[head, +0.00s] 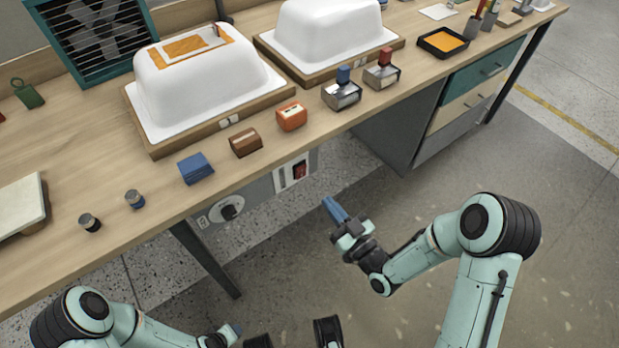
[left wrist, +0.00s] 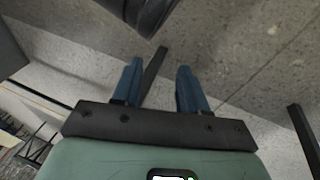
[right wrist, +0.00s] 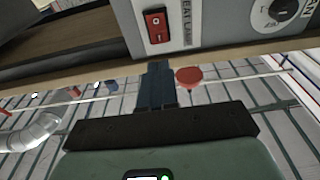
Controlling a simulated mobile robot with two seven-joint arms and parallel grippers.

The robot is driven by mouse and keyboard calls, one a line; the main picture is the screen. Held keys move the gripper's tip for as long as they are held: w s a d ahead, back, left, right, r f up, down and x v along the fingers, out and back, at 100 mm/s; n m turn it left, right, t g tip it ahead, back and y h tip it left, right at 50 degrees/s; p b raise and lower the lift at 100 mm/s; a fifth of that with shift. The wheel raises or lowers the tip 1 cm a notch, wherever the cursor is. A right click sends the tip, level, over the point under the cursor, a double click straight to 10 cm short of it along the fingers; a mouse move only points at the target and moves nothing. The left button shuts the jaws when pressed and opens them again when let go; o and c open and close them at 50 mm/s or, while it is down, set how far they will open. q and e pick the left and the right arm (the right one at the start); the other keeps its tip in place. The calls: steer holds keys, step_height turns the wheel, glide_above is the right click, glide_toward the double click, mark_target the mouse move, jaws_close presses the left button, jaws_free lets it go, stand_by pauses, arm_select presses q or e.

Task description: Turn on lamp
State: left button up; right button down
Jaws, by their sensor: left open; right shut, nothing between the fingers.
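A red rocker switch (head: 299,170) sits on a grey control panel (head: 262,191) under the bench's front edge. In the right wrist view the switch (right wrist: 156,26) is beside lettering partly reading "EAT LAM". My right gripper (head: 332,204) is shut and empty, in front of the panel and to the right of the switch. In the right wrist view its blue fingertips (right wrist: 158,66) point toward the panel, apart from the switch. My left gripper (head: 234,329) is low at the bottom of the head view. Its blue fingers (left wrist: 158,76) are open and empty over the floor.
A black dial (head: 230,207) is on the same panel, left of the switch. The wooden bench (head: 110,180) carries two white shell moulds (head: 200,85) (head: 325,30), coloured blocks and metal tools. Drawers (head: 480,80) stand under its right end. Floor before the bench is open.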

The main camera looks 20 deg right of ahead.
mark_target(303, 170)
steer(key=b+x, duration=0.1)
steer(key=x, duration=0.8)
steer(key=shift+w, duration=0.2)
arm_select(q)
steer(key=shift+s+a+f+g, duration=0.2)
steer(key=shift+s+f+g, duration=0.2)
steer(key=shift+s+f, duration=0.65)
arm_select(e)
steer(key=shift+a, duration=0.1)
